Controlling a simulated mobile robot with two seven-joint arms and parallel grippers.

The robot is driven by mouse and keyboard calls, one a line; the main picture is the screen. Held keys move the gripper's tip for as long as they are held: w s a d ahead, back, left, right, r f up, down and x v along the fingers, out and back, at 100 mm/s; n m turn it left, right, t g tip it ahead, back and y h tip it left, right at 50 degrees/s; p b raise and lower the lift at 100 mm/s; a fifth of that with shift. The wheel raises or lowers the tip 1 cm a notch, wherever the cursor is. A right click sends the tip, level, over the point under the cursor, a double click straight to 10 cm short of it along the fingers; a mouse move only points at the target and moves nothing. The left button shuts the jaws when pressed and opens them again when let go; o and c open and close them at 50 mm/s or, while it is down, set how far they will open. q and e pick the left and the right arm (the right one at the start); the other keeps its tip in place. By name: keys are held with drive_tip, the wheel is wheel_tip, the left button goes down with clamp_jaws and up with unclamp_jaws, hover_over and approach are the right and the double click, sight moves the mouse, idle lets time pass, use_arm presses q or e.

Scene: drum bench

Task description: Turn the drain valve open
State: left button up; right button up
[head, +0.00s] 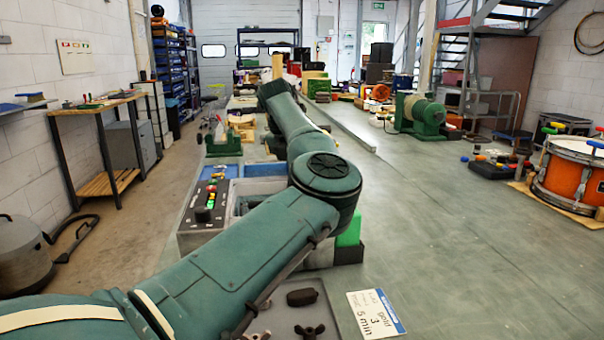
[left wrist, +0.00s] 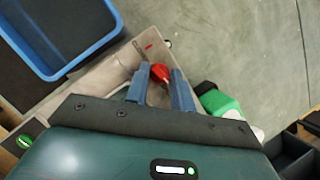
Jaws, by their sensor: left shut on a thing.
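The drain valve's red handle (left wrist: 160,71) shows in the left wrist view, on a pale grey block (left wrist: 118,78) beside a blue-rimmed tray. My left gripper (left wrist: 158,80) is shut on this handle, with one blue-grey finger on each side and the red end showing between the fingertips. A small red mark is on the block near the handle. In the head view my left arm crosses the bench and hides the gripper and the valve. My right gripper is in neither view.
The blue-rimmed tray (left wrist: 66,74) lies left of the valve, and a green object (left wrist: 222,104) right of it. In the head view, a control box (head: 200,222) with coloured buttons and a white card (head: 376,313) are near my arm.

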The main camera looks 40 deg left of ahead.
use_arm(q)
drive_tip(key=shift+a+m+h, duration=0.1)
drive_tip(key=shift+m+h, duration=0.3)
drive_tip(key=shift+m, duration=0.7)
drive_tip(key=o, duration=0.9)
drive_tip(key=shift+o, duration=0.2)
drive_tip(key=v, duration=1.3)
drive_tip(key=shift+p, duration=0.35)
drive_tip(key=shift+r, duration=0.15)
